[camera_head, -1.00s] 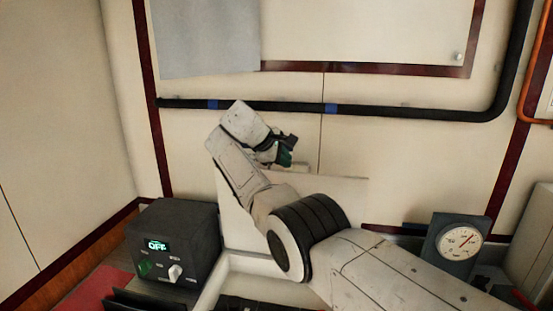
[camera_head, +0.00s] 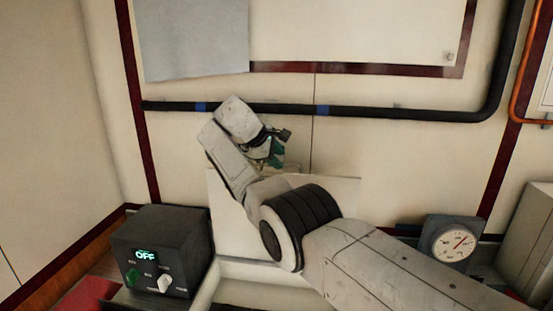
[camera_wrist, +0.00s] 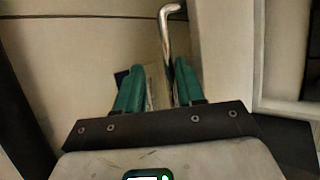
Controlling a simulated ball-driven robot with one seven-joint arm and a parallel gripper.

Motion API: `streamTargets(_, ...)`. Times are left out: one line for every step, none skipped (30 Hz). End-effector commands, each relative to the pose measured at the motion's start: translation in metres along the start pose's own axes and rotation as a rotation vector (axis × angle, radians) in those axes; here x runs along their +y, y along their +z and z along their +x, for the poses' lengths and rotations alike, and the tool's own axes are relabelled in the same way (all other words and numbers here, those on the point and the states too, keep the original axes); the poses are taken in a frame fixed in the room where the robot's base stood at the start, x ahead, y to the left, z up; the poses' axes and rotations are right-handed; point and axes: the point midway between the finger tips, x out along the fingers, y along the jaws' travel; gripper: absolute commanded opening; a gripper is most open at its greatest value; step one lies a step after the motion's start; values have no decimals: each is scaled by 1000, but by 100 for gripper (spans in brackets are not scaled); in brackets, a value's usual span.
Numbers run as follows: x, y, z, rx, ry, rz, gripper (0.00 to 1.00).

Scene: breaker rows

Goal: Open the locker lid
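The locker lid (camera_head: 340,196) is a pale panel standing raised behind my arm in the head view, its lower part largely hidden by the arm. The locker's pale rim (camera_head: 240,268) shows below it. My gripper (camera_head: 274,152) is at the lid's top edge, with green fingers. In the wrist view, my gripper (camera_wrist: 158,72) has its two fingers apart. A bent silver handle rod (camera_wrist: 166,32) runs down between them, closer to the right finger. Whether it touches that finger I cannot tell.
A dark control box (camera_head: 160,250) reading OFF stands left of the locker. A dial gauge (camera_head: 452,243) stands on the right. A black pipe (camera_head: 410,113) runs along the wall just above my gripper, and a grey sheet (camera_head: 195,40) hangs above it.

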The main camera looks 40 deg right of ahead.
Motion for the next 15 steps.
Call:
streamTargets(-1,0,1,-1,-3,-1,38)
streamTargets(-2,0,1,-1,-3,-2,38)
streamTargets(-2,0,2,-1,-5,-2,38)
streamTargets(-2,0,2,-1,-5,-2,38)
streamTargets(-3,-1,2,-1,-6,-3,38)
streamTargets(-3,-1,2,-1,-6,-3,38)
streamTargets(-3,-1,1,-1,-6,-3,38)
streamTargets(-3,-1,0,-1,-6,-3,38)
streamTargets(-4,-2,-2,0,-6,-3,38)
streamTargets(-4,-2,-5,-1,-6,-2,38)
streamTargets(-4,-2,-8,-1,-6,-2,38)
streamTargets(-4,-2,-13,0,-5,-2,38)
streamTargets(-4,-2,-18,1,-5,-1,38)
streamTargets(-5,-3,-24,1,-5,-2,38)
streamTargets(-4,-3,-32,1,-4,-2,38)
